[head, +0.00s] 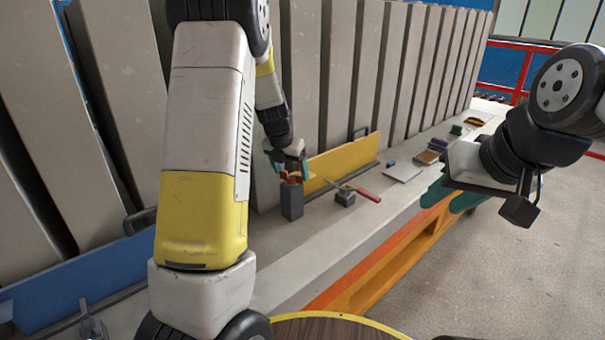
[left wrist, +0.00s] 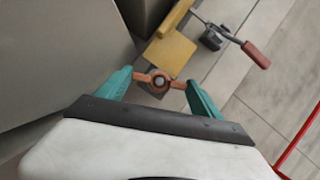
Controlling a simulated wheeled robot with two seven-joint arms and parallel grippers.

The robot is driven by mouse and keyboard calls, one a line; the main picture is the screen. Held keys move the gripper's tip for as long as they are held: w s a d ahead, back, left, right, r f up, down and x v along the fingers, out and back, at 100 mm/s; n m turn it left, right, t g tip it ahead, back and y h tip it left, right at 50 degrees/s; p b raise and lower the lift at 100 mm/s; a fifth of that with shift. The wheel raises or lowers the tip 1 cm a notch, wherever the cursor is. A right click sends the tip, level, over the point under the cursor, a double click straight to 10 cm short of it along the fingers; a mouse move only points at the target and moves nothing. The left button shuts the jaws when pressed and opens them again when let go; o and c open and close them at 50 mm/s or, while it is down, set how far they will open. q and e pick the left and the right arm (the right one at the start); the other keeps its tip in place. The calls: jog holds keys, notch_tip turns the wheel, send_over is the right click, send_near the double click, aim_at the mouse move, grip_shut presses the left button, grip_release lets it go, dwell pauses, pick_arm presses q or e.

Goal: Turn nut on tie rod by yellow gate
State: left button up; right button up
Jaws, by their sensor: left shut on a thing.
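The copper-coloured wing nut (left wrist: 160,80) sits around the end of the tie rod (left wrist: 159,82), close to the yellow gate (left wrist: 172,54). My left gripper (left wrist: 161,83) has its teal fingers on the nut's two wings, one finger on each side. In the head view the nut (head: 291,177) is above a dark grey block (head: 292,202), beside the near end of the yellow gate (head: 343,160). The left gripper (head: 289,168) is partly hidden there. My right gripper (head: 452,199) is at the right, empty, with its teal fingers apart, away from the nut.
A clamp (head: 345,196) with a red handle lies on the ledge beside the yellow gate. Farther along are a pale flat plate (head: 404,173) and several small items. A blue gate (head: 90,275) stands at the lower left. Tall grey panels (head: 300,60) line the back.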

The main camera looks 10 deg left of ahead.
pick_arm(q)
jog(key=shift+n+y, duration=0.3)
jog(key=shift+n, duration=0.4)
jog(key=shift+d+n+y, duration=0.25)
jog(key=shift+n+y, duration=0.05)
jog(key=shift+n, duration=0.3)
jog(key=shift+a+n+y, duration=0.15)
jog(key=shift+n+y, duration=0.25)
jog(key=shift+n, duration=0.7)
jog(key=shift+s+f, duration=0.1)
jog(key=shift+d+n, duration=0.2)
jog(key=shift+n, duration=0.4)
jog(key=shift+n+y, duration=0.3)
jog(key=shift+y, duration=0.1)
jog(key=shift+a+n, duration=0.1)
jog(key=shift+n, duration=0.7)
